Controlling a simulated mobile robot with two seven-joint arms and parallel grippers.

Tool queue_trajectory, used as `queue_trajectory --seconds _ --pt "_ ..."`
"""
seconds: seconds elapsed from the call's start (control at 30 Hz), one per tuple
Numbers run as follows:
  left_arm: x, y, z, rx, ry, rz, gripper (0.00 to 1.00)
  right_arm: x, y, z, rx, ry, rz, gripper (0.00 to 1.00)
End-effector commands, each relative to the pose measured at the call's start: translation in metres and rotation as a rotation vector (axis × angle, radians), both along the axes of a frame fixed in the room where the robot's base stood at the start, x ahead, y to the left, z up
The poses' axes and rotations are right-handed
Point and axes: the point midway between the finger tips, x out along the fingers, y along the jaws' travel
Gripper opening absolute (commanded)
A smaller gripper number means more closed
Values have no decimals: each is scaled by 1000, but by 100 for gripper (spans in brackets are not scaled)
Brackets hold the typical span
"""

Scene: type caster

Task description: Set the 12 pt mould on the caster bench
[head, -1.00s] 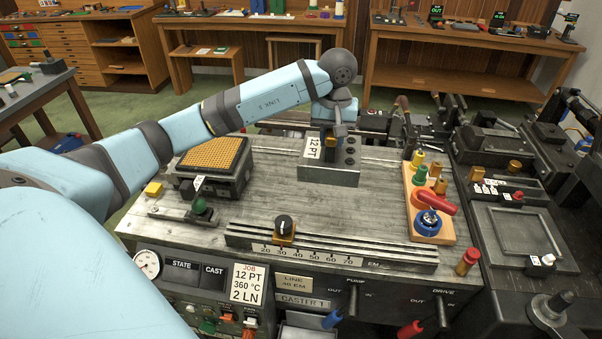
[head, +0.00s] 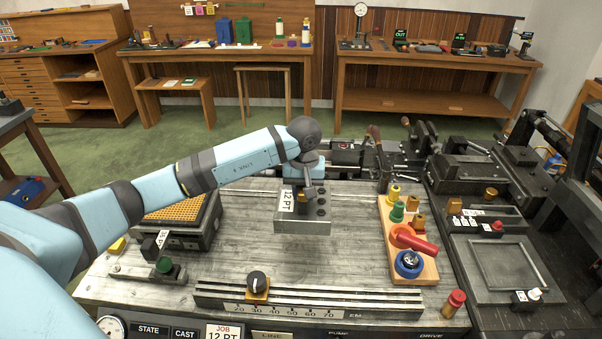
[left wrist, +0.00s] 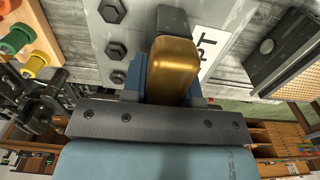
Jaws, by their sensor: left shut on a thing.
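The 12 pt mould (head: 303,222) is a grey steel block with a white "12 PT" label (head: 286,200) and dark bolts on top. It is over the rear middle of the grey caster bench top (head: 330,255), upright and level, and looks to be on or very near the surface. My left gripper (head: 303,194) is shut on its brass handle; the handle (left wrist: 172,70) shows between blue fingers in the left wrist view. The mould's bolted top (left wrist: 115,45) shows beside it. My right gripper is in neither view.
A wooden tray (head: 418,268) with coloured knobs stands right of the mould. A grid-topped block (head: 178,208) sits at the left. A scale rail (head: 310,300) with a dark knob (head: 257,283) crosses the front. Bench top between them is clear.

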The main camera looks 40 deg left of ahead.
Motion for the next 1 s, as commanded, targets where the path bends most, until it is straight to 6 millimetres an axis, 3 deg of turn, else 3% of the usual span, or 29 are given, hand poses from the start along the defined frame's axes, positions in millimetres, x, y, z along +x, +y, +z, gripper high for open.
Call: queue_trajectory --seconds 0.33,0.67,1.0 --pt "0 0 -63 -3 -2 1 0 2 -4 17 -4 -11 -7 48" --pt "1 0 -83 -2 -3 0 0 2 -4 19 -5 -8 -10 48" --pt "1 -1 -119 -2 -5 0 0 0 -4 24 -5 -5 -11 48"
